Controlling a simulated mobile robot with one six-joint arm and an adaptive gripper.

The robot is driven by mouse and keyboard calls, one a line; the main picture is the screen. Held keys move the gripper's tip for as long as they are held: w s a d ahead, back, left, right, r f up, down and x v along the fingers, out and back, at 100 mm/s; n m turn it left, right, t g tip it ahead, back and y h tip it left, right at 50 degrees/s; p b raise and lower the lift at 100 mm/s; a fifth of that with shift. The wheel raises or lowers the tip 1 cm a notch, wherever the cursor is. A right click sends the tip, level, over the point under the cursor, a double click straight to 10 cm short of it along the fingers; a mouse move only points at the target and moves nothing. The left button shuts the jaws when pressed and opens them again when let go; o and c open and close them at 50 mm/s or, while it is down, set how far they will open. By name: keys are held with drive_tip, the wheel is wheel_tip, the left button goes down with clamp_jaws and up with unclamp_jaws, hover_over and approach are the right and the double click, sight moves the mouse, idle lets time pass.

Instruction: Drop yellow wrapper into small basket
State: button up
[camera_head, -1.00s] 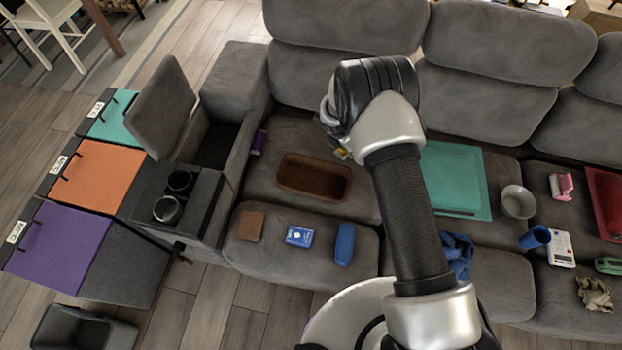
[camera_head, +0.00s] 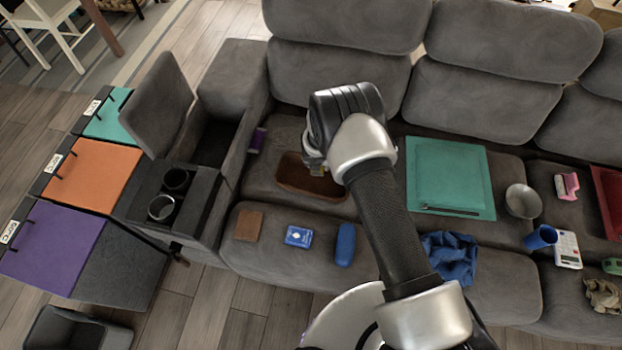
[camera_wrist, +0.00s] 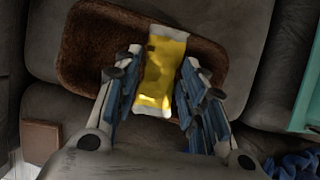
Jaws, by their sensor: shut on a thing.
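The yellow wrapper (camera_wrist: 163,68) is between the two fingers of my gripper (camera_wrist: 158,88) in the wrist view. My gripper is shut on it, and its white crimped ends show. The small brown basket (camera_wrist: 88,62) lies behind the wrapper in that view, on the sofa seat. In the head view my gripper (camera_head: 315,165) is over the right part of the basket (camera_head: 290,183), and my arm hides the wrapper almost wholly. The gap in height between wrapper and basket is hard to judge.
A brown square (camera_head: 248,225), a blue card box (camera_head: 298,236) and a blue case (camera_head: 345,244) lie in front of the basket. The open armrest compartment (camera_head: 215,143) is left.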

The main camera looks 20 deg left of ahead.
wheel_tip(320, 180, down, 2)
drive_tip(key=shift+f+b, duration=0.25)
drive_tip(key=shift+b, duration=0.25)
drive_tip(key=o, duration=0.7)
drive_tip(key=shift+o, duration=0.2)
drive_tip(key=shift+r, duration=0.1)
drive_tip(key=v, duration=1.2)
